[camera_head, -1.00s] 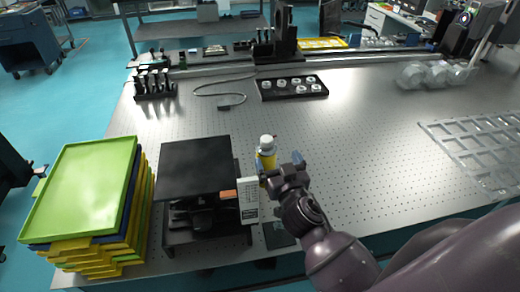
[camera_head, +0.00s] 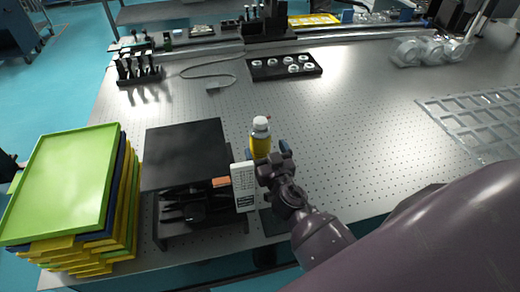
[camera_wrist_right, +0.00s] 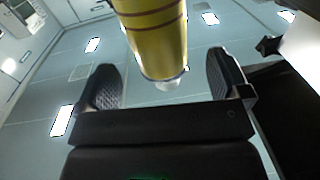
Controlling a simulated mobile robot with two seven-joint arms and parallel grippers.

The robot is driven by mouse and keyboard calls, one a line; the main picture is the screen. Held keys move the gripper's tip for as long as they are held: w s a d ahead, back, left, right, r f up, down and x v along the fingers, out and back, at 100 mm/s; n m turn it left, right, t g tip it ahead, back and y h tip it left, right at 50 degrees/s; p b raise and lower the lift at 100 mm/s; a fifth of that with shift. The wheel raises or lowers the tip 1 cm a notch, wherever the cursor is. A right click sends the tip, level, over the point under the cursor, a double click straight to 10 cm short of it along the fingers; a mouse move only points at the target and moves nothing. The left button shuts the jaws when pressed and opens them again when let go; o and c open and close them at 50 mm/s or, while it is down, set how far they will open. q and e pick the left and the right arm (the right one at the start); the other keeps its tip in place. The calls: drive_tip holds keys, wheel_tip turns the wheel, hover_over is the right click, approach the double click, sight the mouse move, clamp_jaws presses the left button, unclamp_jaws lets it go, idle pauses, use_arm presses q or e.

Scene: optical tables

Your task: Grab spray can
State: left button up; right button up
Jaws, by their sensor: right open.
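The spray can (camera_head: 260,146) is yellow with a white cap and stands upright on the optical table (camera_head: 345,135). My right gripper (camera_head: 267,153) is at the can on its near side, open, with one finger on each side. In the right wrist view the yellow can (camera_wrist_right: 155,40) shows between and just beyond the two open fingers (camera_wrist_right: 168,85), with gaps on both sides. I cannot tell whether anything touches it. The can's lower part is hidden behind the gripper in the head view. My left gripper is not in view.
A black raised stand (camera_head: 186,150) and a white panel with small print (camera_head: 244,187) are close to the left of the gripper. Stacked green, yellow and blue trays (camera_head: 62,185) stand at the left. A black tray (camera_head: 286,68) holding white rings lies behind. The table right of the can is clear.

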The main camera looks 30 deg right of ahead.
sight(264, 145)
drive_tip(key=shift+w+d, duration=0.1)
drive_tip(key=shift+w, duration=0.25)
drive_tip(key=w, duration=0.4)
drive_tip(key=shift+d+p, duration=0.35)
drive_tip(key=shift+p, duration=0.05)
drive_tip(key=shift+w, duration=0.3)
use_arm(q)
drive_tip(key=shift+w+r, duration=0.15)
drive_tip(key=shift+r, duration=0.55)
use_arm(e)
drive_tip(key=c, duration=1.1)
drive_tip(key=shift+c, duration=0.2)
